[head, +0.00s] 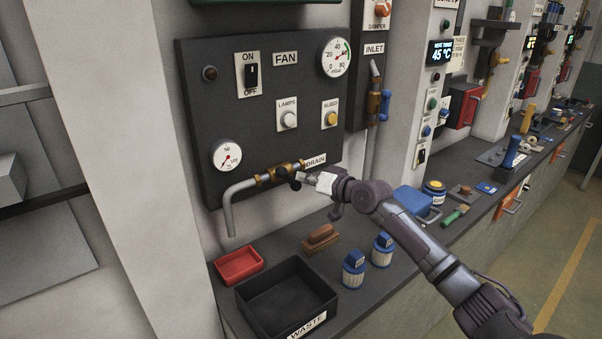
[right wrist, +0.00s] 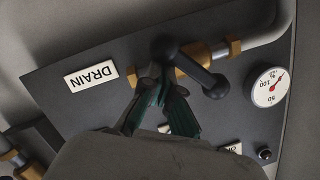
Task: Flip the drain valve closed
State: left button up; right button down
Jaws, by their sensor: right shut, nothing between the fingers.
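The drain valve (head: 281,172) is a brass body on a grey pipe low on the dark panel, beside the DRAIN label (head: 316,161). Its black lever ends in a round knob (head: 295,185). In the right wrist view, which is turned about upside down, the black lever (right wrist: 193,69) slants across the brass pipe (right wrist: 195,56). My right gripper (head: 306,179) is at the valve, its fingers shut and empty. In the right wrist view its fingertips (right wrist: 164,84) are close beside the lever; I cannot tell whether they touch it. My left gripper is not in view.
Below the panel, a red tray (head: 239,265), a black WASTE bin (head: 287,296), a brown brush-like block (head: 320,239) and two blue-capped jars (head: 353,270) stand on the counter. A blue box (head: 412,203) stands behind my right arm. Gauges, switches and buttons sit above the valve.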

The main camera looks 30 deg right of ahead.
jog(key=shift+a+f+m+t+y+b, duration=0.15)
jog(key=shift+f+m+y+b, duration=0.3)
jog(key=shift+m, duration=0.55)
jog(key=shift+a+f+m+t+y+b, duration=0.2)
jog(key=shift+f+m+b, duration=0.1)
jog(key=shift+m+b, duration=0.55)
jog(key=shift+a+f+m+t+y+b, duration=0.15)
jog(key=shift+f+m+y+b, duration=0.25)
jog(key=shift+m, duration=0.75)
jog(key=shift+r, duration=0.1)
